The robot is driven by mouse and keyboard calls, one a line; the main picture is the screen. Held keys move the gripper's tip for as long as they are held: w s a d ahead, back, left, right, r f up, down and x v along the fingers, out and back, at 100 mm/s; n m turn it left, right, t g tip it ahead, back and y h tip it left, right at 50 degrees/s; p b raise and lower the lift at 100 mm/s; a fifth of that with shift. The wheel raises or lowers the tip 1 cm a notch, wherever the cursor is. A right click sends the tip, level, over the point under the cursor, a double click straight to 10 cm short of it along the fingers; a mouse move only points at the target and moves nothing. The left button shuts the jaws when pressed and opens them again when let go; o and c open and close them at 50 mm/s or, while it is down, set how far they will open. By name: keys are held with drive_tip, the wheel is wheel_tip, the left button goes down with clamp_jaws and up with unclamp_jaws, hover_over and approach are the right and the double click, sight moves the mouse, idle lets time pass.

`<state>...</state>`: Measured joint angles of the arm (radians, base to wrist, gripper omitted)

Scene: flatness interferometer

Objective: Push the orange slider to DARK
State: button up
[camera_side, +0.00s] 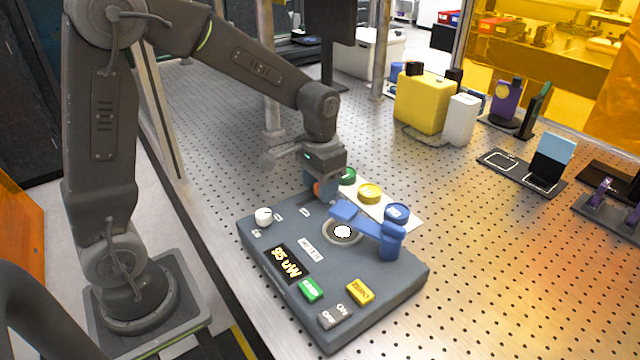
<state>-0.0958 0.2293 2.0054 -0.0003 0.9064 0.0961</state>
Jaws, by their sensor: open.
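The grey instrument box (275,232) lies on the perforated table. A small orange part (317,188), likely the orange slider, shows at the box's far edge, mostly hidden by my gripper. My gripper (326,190) is low over that edge, pointing down, with its jaws open. It is right at the orange part; I cannot tell whether they touch. The DARK label cannot be made out from here.
A blue swing arm (366,222) reaches over a round stage with a white disc (342,232), close to the right of my gripper. A white knob (263,216), a lit display (286,263), a green button (311,290) and a yellow button (360,290) are on the box. Green, yellow (370,192) and blue round pieces stand behind.

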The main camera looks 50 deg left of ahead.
clamp_jaws()
idle(0.5)
